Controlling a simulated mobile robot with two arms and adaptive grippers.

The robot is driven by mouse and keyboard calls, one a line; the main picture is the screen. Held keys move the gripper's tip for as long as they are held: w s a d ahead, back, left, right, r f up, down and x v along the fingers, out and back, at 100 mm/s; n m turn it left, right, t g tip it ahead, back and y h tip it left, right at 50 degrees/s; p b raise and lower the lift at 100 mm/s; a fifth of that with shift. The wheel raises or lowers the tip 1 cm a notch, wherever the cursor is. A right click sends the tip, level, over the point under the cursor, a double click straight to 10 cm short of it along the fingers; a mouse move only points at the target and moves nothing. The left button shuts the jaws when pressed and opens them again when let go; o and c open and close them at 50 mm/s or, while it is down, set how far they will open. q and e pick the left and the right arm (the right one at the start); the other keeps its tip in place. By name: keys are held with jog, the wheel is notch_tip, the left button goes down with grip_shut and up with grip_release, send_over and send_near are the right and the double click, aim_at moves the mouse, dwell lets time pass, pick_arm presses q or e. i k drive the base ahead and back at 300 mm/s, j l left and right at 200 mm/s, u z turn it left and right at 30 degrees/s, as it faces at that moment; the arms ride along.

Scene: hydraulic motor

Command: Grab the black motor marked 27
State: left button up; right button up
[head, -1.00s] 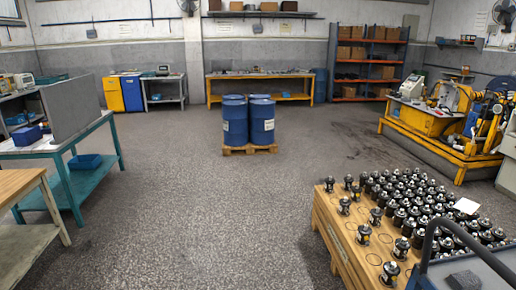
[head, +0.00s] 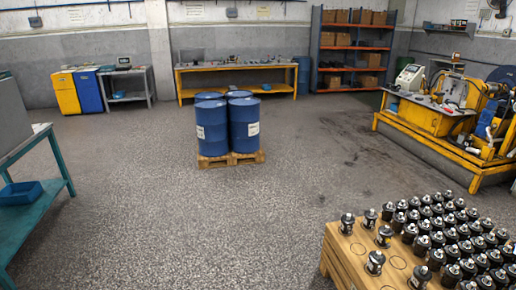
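Many black motors (head: 437,243) with silver tops stand upright in rows on a wooden crate-like table (head: 345,262) at the lower right of the head view. A few stand apart at its left side, such as one motor (head: 375,262) near the front edge and another (head: 347,223) at the back left corner. Empty ring outlines show on the wood between them. The number 27 cannot be read on any motor at this distance. The table's right and near parts are cut off by the frame. Neither of my grippers is in view.
Blue drums (head: 243,125) stand on a wooden pallet (head: 215,162) in the middle. A yellow machine (head: 430,118) stands at the right. A teal bench (head: 45,205) with a blue bin (head: 20,193) is at the left. Grey floor (head: 190,225) is clear between them.

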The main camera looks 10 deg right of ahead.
aim_at(347, 221)
jog(key=i+z, duration=0.2)
jog(key=i, duration=0.35)
jog(key=i+z, duration=0.2)
jog(key=i, duration=0.35)
jog(key=i+j+z, duration=0.15)
jog(key=i, duration=0.4)
jog(key=i+j+z, duration=0.2)
jog(key=i, duration=0.35)
jog(key=i+j+z, duration=0.1)
jog(key=i+z, duration=0.25)
jog(key=z, duration=0.15)
jog(key=i+j+z, duration=0.25)
jog(key=z, duration=0.25)
jog(key=i+j+z, duration=0.55)
jog(key=j+z, duration=0.4)
jog(key=i+j+z, duration=0.15)
jog(key=j+z, duration=0.35)
jog(key=i+j+z, duration=0.1)
jog(key=j+z, duration=0.45)
jog(key=z, duration=0.2)
jog(key=i+j+z, duration=0.1)
jog(key=j+z, duration=0.55)
jog(key=z, duration=0.15)
